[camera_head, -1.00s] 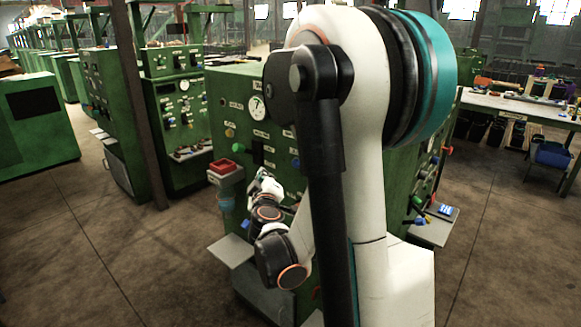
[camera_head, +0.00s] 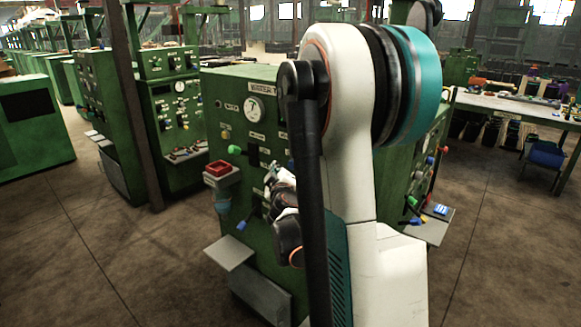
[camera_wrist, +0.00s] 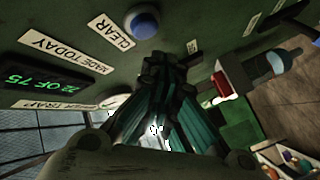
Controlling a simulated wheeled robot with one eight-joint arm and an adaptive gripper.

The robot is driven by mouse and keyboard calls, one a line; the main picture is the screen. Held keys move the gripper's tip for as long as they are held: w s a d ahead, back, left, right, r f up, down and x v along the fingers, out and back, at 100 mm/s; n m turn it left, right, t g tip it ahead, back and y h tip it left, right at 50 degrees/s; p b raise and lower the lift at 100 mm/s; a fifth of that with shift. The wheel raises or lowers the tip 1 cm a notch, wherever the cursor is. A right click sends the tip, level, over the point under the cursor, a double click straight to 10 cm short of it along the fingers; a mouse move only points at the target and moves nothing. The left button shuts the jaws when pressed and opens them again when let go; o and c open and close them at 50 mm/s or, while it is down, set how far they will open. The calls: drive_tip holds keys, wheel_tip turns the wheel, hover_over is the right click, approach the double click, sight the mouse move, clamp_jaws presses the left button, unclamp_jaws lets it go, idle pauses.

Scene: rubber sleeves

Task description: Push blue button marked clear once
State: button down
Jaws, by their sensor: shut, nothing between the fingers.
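The round blue button (camera_wrist: 142,22) shows at the top of the wrist view on a green panel. The white label reading CLEAR (camera_wrist: 110,30) is just left of it. My gripper (camera_wrist: 165,66) is shut and empty. In the wrist view its dark fingertips appear just below and slightly right of the button; I cannot tell how far they are from the panel. In the head view my wrist is in front of the green machine (camera_head: 262,76), and my arm hides much of that machine. I cannot pick out the CLEAR button there.
A red box (camera_head: 218,168) juts from the machine's left side; it also shows right of my gripper in the wrist view (camera_wrist: 232,77). A green display reading 22 OF 75 (camera_wrist: 40,79) is on the panel. A metal shelf (camera_head: 229,252) sticks out low. Floor is open at left.

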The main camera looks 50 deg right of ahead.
drive_tip(key=shift+d, duration=0.6)
idle(1.1)
drive_tip(key=shift+w+d, duration=0.1)
drive_tip(key=shift+d, duration=0.35)
drive_tip(key=shift+d, duration=0.3)
idle(0.5)
idle(0.4)
drive_tip(key=shift+a+b, duration=0.3)
drive_tip(key=shift+a, duration=0.45)
drive_tip(key=shift+s+a, duration=0.15)
drive_tip(key=shift+a, duration=1.1)
drive_tip(key=shift+s+a, duration=0.1)
drive_tip(key=shift+a, duration=1.15)
